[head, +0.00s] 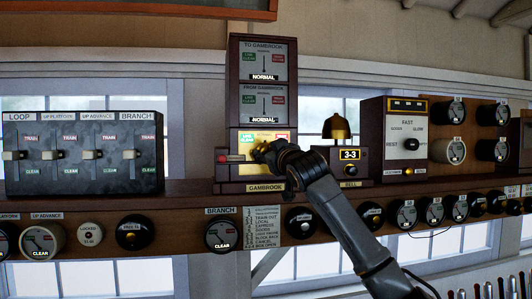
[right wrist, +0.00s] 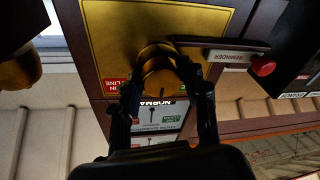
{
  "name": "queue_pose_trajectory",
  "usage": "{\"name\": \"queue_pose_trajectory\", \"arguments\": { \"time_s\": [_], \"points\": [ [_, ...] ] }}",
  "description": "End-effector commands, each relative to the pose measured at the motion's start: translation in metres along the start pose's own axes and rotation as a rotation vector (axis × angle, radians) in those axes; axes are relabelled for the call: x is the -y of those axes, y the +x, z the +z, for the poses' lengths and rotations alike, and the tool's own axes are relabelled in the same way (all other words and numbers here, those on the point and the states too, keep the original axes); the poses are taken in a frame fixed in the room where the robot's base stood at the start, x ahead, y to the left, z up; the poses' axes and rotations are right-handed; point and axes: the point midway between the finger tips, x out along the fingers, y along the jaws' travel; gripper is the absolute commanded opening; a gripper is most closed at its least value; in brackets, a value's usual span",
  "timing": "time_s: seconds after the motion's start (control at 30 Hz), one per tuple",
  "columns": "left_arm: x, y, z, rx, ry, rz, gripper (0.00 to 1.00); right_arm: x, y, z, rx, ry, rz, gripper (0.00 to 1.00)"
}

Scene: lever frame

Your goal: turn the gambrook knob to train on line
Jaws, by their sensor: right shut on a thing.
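The Gambrook unit (head: 234,100) is a dark wood case with two dials above, both marked NORMAL, and a yellow plate (head: 245,139) with green and red labels. In the right wrist view, turned upside down, the round gold knob (right wrist: 157,68) sits on the yellow plate (right wrist: 112,40). A short dark mark shows on the knob, pointing down in that picture. A red label (right wrist: 113,86) ending in LINE shows to its left, partly hidden. My right gripper (head: 268,154) is shut on the knob, a finger on each side (right wrist: 163,80). My left gripper is not in view.
A reminder bar with a red end (right wrist: 262,65) sticks out beside the knob; its red handle shows left of my gripper (head: 222,157). A brass bell (head: 337,127) stands to the right. A lever box (head: 82,183) stands left on the shelf (head: 195,194). Round instruments line the shelf front.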

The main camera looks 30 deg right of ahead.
Motion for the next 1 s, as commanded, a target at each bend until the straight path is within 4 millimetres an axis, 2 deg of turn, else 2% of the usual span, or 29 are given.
{"name": "queue_pose_trajectory", "arguments": {
  "time_s": [0.33, 0.63, 1.0],
  "points": [
    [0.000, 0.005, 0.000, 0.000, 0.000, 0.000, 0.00, 0.001, 0.000, 0.002, -0.005, 0.033, 0.003, 0.12],
    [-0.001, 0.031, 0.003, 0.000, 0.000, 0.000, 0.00, 0.002, 0.000, 0.001, -0.033, 0.306, 0.047, 0.12],
    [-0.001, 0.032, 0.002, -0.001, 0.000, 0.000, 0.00, 0.000, 0.000, -0.002, -0.039, 0.355, 0.056, 0.12]
  ]
}}
